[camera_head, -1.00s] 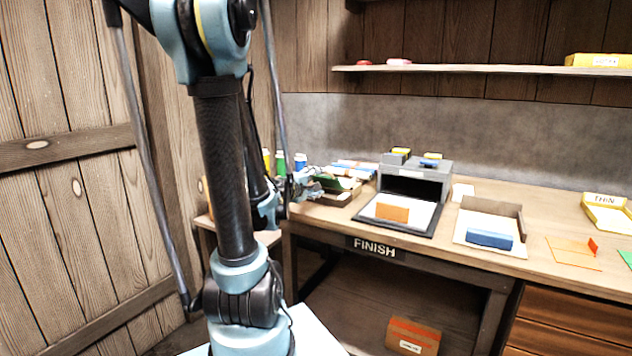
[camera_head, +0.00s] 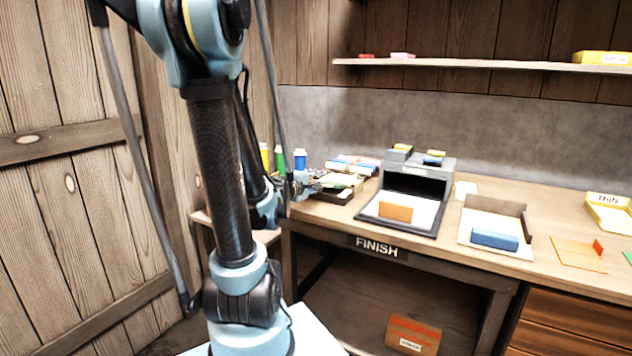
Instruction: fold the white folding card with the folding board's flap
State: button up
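A white sheet (camera_head: 424,205) lies in a dark-framed board (camera_head: 408,231) on the bench, with an orange block (camera_head: 396,212) on it. A second white sheet or base (camera_head: 475,222) to its right has raised brown walls (camera_head: 497,207) and a blue block (camera_head: 494,239) on it. I cannot tell for sure which is the folding card and board, or which part is the flap. My gripper (camera_head: 308,186) is small and partly merged with the clutter at the bench's left end, left of both boards. Its fingers are too small to read, and I see nothing clearly held.
An open box (camera_head: 338,194) and several coloured bottles (camera_head: 279,159) are near my gripper. A yellow tray labelled THIN (camera_head: 608,213) and an orange outline (camera_head: 578,262) are at right. A shelf (camera_head: 480,64) hangs above.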

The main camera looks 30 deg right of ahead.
jog(key=shift+s+a+r, duration=0.35)
jog(key=shift+s+r, duration=0.2)
jog(key=shift+s, duration=0.25)
jog(key=shift+d, duration=0.15)
jog(key=v, duration=1.2)
jog(key=shift+f, duration=0.3)
jog(key=shift+a, duration=0.25)
dwell(1.2)
